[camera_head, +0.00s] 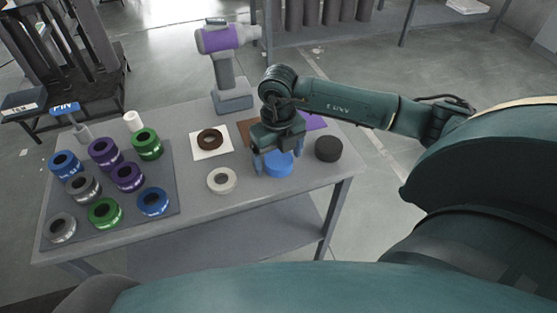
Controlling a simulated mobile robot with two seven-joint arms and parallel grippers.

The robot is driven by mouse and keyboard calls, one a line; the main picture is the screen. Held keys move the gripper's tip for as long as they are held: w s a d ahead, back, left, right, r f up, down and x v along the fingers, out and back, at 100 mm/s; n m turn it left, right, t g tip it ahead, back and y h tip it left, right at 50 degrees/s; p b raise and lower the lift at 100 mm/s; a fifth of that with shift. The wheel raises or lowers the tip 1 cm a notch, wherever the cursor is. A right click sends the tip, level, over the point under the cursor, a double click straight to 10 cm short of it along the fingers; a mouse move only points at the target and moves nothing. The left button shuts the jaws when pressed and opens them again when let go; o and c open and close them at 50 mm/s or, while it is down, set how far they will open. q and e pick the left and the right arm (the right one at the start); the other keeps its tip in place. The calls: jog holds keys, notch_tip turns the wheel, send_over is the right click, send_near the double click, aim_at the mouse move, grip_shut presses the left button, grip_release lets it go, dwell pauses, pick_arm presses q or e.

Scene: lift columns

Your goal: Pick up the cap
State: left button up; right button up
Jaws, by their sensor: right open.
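A blue round cap (279,167) lies on the grey table (230,205) near its front right. My right gripper (276,163) points down over the blue cap with its fingers apart, one at the cap's left side and the other near its right. Whether the fingers touch it cannot be told. The gripper hides the cap's back part. Other round pieces stand near: a black one (328,149) to the right, a white ring (221,180) to the left and a brown ring (210,139) on a white square. My left gripper is not in view.
A dark tray (125,214) with several coloured rings fills the table's left. A purple and grey power tool (226,85) stands upright at the back. A white cylinder (133,121) stands behind the tray. Brown and purple squares lie partly behind my gripper. The front middle is clear.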

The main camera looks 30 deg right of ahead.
aim_at(278, 158)
jog(key=shift+c, duration=0.4)
jog(key=c, duration=1)
notch_tip(278, 158, up, 12)
jog(key=shift+p, duration=0.4)
jog(key=shift+c, duration=0.2)
